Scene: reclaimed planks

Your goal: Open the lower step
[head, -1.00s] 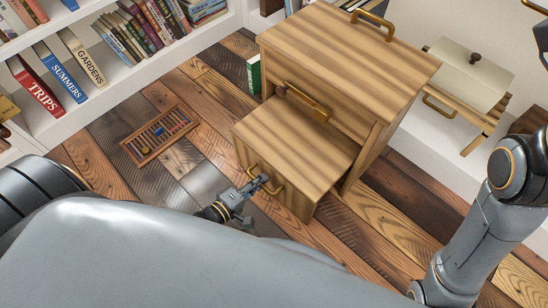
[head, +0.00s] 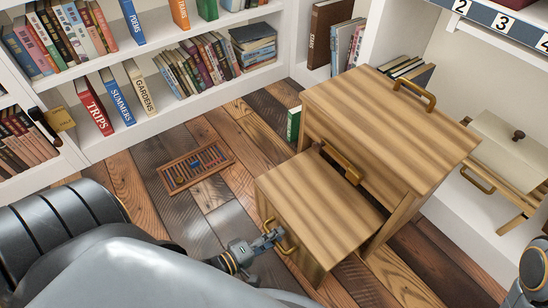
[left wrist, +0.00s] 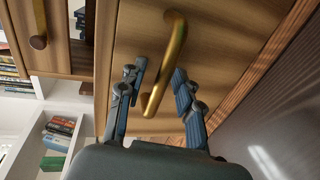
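The wooden step unit has a striped lower step (head: 318,205) in front of a taller upper step (head: 385,120). A brass handle (head: 286,244) is on the front of the lower step; it also shows in the left wrist view (left wrist: 176,38). My left gripper (head: 272,238) is at this handle. In the left wrist view, the fingers of my left gripper (left wrist: 159,72) are apart, one on each side of the handle's lower part. I cannot tell whether they touch it. The lower step looks closed. My right gripper is out of view.
A brass-handled bar (head: 342,162) sits behind the lower step's top. An abacus-like frame (head: 195,167) lies on the plank floor to the left. A green book (head: 294,124) stands beside the unit. White bookshelves (head: 170,105) line the back. A cream-lidded box (head: 505,145) stands right.

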